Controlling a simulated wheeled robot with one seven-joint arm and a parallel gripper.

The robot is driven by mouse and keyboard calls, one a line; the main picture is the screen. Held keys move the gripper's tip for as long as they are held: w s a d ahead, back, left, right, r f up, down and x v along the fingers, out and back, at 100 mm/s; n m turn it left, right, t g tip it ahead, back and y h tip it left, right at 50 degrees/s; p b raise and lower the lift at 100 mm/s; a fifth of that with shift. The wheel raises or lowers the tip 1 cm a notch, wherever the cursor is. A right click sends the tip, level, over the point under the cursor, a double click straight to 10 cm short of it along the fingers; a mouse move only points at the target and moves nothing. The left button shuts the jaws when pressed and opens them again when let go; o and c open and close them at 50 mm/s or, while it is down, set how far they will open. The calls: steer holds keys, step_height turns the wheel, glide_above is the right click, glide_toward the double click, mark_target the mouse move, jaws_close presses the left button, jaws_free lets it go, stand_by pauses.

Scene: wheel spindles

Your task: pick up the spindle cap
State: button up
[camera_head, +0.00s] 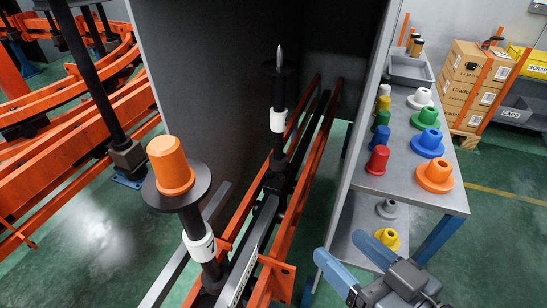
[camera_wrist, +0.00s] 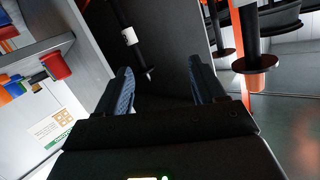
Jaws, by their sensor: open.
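An orange cap (camera_head: 170,165) sits upright on the dark round plate (camera_head: 177,190) of the near left spindle in the head view. A second spindle (camera_head: 279,90) farther back shows a bare pointed metal tip and no cap. My gripper (camera_head: 348,258) is at the lower right, open and empty, well to the right of the orange cap. In the wrist view my open jaws (camera_wrist: 160,85) have nothing between them. That view looks turned over; the bare spindle (camera_wrist: 130,38) shows beyond the jaws and a plate-bearing spindle (camera_wrist: 254,62) at the right.
A grey shelf (camera_head: 455,200) at the right holds several coloured caps, including a red one (camera_head: 377,160) and an orange flanged one (camera_head: 435,177). A yellow cap (camera_head: 388,238) is on the lower shelf. A tall dark panel (camera_head: 210,70) and orange rails (camera_head: 245,262) flank the spindles.

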steer(key=w+a+r+n+g+y+b, duration=0.1)
steer(key=w+a+r+n+y, duration=0.15)
steer(key=a+r, duration=0.2)
steer(key=w+a+r+n+g+y, duration=0.2)
steer(key=a+r+y, duration=0.1)
steer(key=a, duration=0.2)
steer(key=n+g+y+b, duration=0.1)
steer(key=n+g+y, duration=0.3)
steer(key=n, duration=0.2)
glide_toward(175, 148)
steer(key=shift+h, duration=0.25)
steer(key=x, duration=0.2)
steer(key=w+x, duration=0.1)
steer(key=x, duration=0.1)
steer(key=shift+d+r, duration=0.1)
steer(key=shift+a+r+g, duration=0.15)
steer(key=shift+a+g, duration=0.2)
steer(key=shift+g, duration=0.05)
steer(key=x, duration=0.2)
steer(key=p+x, duration=0.1)
steer(key=x, duration=0.3)
steer(key=shift+s, duration=0.25)
steer(key=shift+w+a, duration=0.25)
steer(key=shift+a, duration=0.3)
steer(key=shift+c, duration=0.3)
steer(key=c, duration=1)
